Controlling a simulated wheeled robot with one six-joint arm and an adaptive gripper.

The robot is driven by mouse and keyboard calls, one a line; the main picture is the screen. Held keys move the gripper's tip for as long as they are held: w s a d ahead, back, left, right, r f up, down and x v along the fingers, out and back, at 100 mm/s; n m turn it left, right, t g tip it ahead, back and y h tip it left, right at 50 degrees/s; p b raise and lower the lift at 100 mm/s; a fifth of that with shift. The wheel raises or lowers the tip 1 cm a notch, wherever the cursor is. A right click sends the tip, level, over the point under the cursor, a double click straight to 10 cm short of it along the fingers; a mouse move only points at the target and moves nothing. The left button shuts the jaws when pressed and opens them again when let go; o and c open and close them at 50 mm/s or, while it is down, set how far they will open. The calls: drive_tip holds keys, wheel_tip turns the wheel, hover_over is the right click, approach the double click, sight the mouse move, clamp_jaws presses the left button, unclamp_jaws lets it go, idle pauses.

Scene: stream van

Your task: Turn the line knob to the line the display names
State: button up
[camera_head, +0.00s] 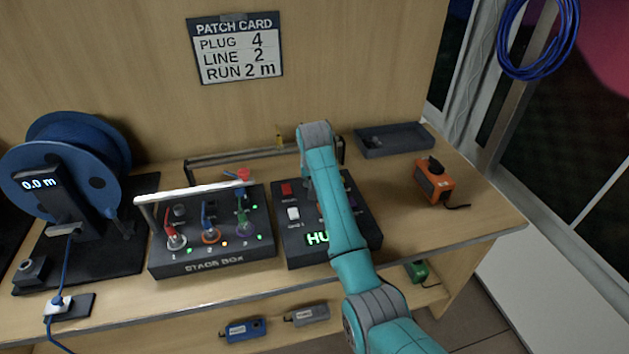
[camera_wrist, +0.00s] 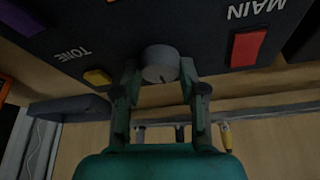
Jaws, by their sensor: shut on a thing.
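The grey round line knob (camera_wrist: 160,60) sits on the dark control box, between the labels TONE and MAIN in the wrist view. My gripper (camera_wrist: 159,72) has one finger on each side of the knob and is shut on it. A faint dark mark shows on the knob's face; its setting cannot be read. In the head view my arm covers the knob and gripper. The green display (camera_head: 317,238) on the control box (camera_head: 293,258) shows "HU", with the rest hidden behind my arm. The patch card (camera_head: 237,48) reads PLUG 4, LINE 2, RUN 2 m.
A red switch (camera_wrist: 250,46) by MAIN and a yellow button (camera_wrist: 97,77) by TONE flank the knob. The stage box (camera_head: 213,262) with plugged cables stands left of the control box. A grey tray (camera_head: 394,150) and an orange device (camera_head: 434,181) are to the right.

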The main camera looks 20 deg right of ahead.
drive_tip(key=o, duration=1.1)
drive_tip(key=v, duration=1.2)
drive_tip(key=shift+s+f, duration=0.1)
